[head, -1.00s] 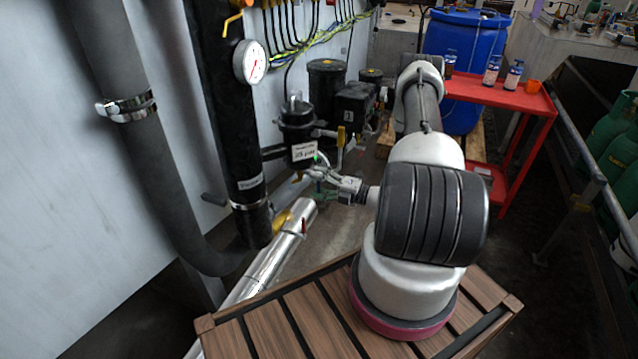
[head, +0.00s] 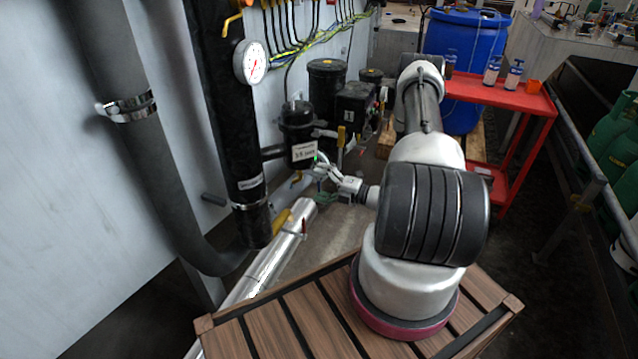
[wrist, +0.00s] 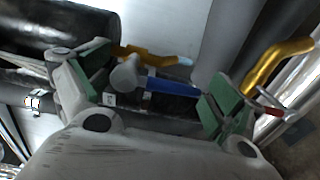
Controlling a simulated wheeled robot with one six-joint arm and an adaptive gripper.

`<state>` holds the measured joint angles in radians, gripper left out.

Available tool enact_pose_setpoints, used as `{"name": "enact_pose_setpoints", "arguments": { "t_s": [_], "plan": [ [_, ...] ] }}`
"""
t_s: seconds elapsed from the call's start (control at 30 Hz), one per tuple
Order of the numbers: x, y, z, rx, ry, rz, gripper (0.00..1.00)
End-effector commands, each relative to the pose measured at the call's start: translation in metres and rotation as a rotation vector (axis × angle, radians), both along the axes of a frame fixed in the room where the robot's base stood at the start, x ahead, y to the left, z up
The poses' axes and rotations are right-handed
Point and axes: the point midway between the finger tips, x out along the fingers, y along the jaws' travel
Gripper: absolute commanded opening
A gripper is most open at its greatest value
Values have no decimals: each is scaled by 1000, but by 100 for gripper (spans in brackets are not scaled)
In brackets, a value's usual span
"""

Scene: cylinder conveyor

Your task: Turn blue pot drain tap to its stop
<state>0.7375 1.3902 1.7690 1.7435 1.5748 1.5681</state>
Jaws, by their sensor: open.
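A blue tap handle (wrist: 172,87) with a rounded grey end shows in the wrist view. It lies between the green-padded fingers of my open gripper (wrist: 152,92), nearer the right finger, with no clear contact visible. In the head view my gripper (head: 321,181) is just below and right of a black pot (head: 298,125) with a white label. The blue handle cannot be made out there, hidden at the fingers.
A yellow handle (wrist: 147,54) lies just behind the blue one, and a larger yellow lever (wrist: 276,62) stands right of my fingers. A red lever (wrist: 270,104) is close to the right finger. A silver pipe (head: 270,262) runs below; a red trolley (head: 500,92) stands right.

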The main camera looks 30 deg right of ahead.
Motion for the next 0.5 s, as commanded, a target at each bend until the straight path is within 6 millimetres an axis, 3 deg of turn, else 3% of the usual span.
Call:
{"name": "enact_pose_setpoints", "arguments": {
  "t_s": [0.17,0.5],
  "plan": [
    [-8,-7,0,0,1,-1,94],
    [-65,-52,0,1,1,-4,94]
  ]
}}
